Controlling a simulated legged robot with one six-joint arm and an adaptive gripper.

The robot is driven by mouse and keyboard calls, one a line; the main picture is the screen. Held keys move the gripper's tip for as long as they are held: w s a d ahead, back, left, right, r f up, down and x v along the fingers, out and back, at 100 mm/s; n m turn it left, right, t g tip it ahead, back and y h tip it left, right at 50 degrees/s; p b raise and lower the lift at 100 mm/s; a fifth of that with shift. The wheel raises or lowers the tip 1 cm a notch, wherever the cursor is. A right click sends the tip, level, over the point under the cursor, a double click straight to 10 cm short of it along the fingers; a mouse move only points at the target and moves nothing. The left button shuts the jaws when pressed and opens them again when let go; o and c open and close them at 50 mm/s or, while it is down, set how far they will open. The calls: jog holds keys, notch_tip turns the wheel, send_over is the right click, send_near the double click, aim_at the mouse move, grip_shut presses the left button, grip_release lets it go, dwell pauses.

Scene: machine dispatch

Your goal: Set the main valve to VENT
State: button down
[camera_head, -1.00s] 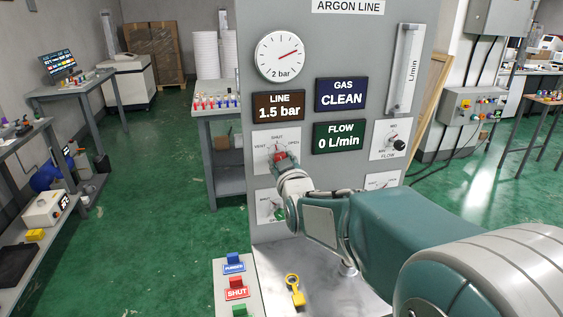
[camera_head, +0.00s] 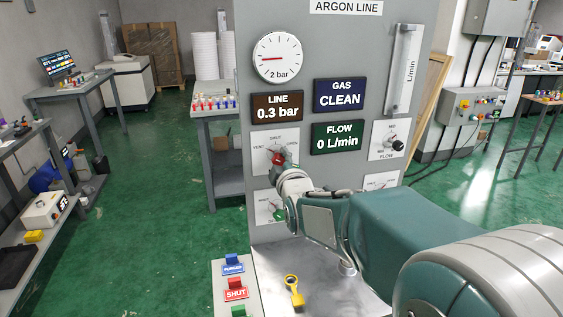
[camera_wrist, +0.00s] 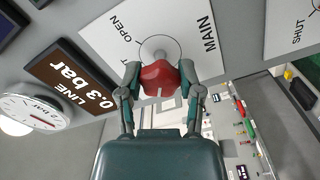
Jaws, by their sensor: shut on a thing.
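The main valve's red knob (camera_head: 279,158) sits on a white plate (camera_head: 290,136) marked VENT, SHUT and OPEN, at the left of the grey argon panel. The wrist view shows the red knob (camera_wrist: 160,76) between both fingers of my gripper (camera_wrist: 160,82), with MAIN and OPEN readable on the plate. My gripper is shut on the knob. In the head view my wrist hides the plate's lower part. The knob's exact pointing is hard to tell. The LINE display (camera_head: 277,107) reads 0.3 bar, and the dial gauge (camera_head: 278,57) needle points left.
The GAS display (camera_head: 340,94) reads CLEAN and the FLOW display (camera_head: 338,138) reads 0 L/min. A flow knob (camera_head: 390,146) is at right. A lower valve plate (camera_head: 266,207) is partly behind my wrist. Blue and red tags (camera_head: 236,289) and a yellow key-shaped piece (camera_head: 293,290) lie below.

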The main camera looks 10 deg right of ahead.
jog(key=shift+a+f+n, duration=0.1)
jog(key=shift+n, duration=0.3)
jog(key=shift+c, duration=1.3)
grip_release()
jog(key=shift+a, duration=0.1)
jog(key=s, duration=1.2)
jog(key=shift+f, duration=0.1)
